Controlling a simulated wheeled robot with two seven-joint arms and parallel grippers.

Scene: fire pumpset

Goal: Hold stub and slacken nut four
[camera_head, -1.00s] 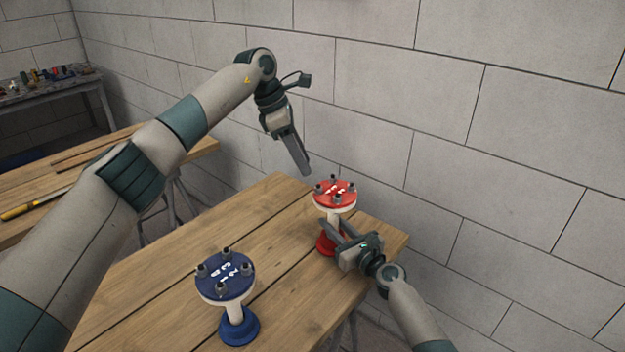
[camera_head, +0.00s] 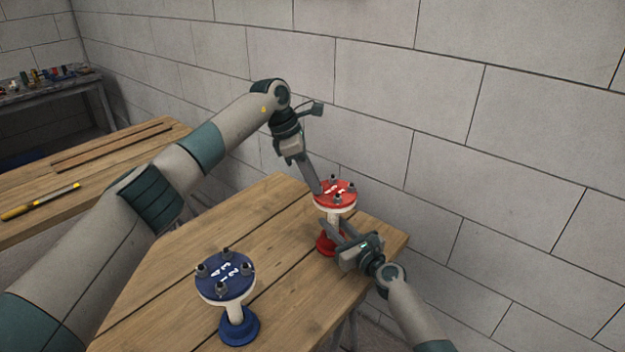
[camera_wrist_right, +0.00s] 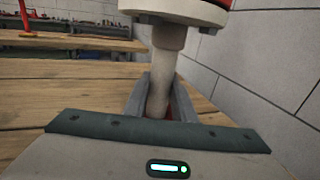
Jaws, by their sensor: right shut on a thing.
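The red-topped stub (camera_head: 333,218) stands upright on the table, with a red base and a white post. Several dark nuts sit on its red flange (camera_head: 335,194). My right gripper (camera_head: 336,232) is shut on the post below the flange; in the right wrist view the post (camera_wrist_right: 164,75) stands between its fingers (camera_wrist_right: 160,100). My left gripper (camera_head: 317,188) points down at the left edge of the red flange, by a nut there. Its fingertips overlap that nut, and I cannot tell whether they are apart or closed. The nut numbers on the red flange are too small to read surely.
A blue-topped stub (camera_head: 230,290) with several nuts stands upright at the table's front. The wooden table (camera_head: 165,300) is clear to its left. A block wall (camera_head: 480,160) rises close behind the red stub. Another bench (camera_head: 100,170) stands at the left.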

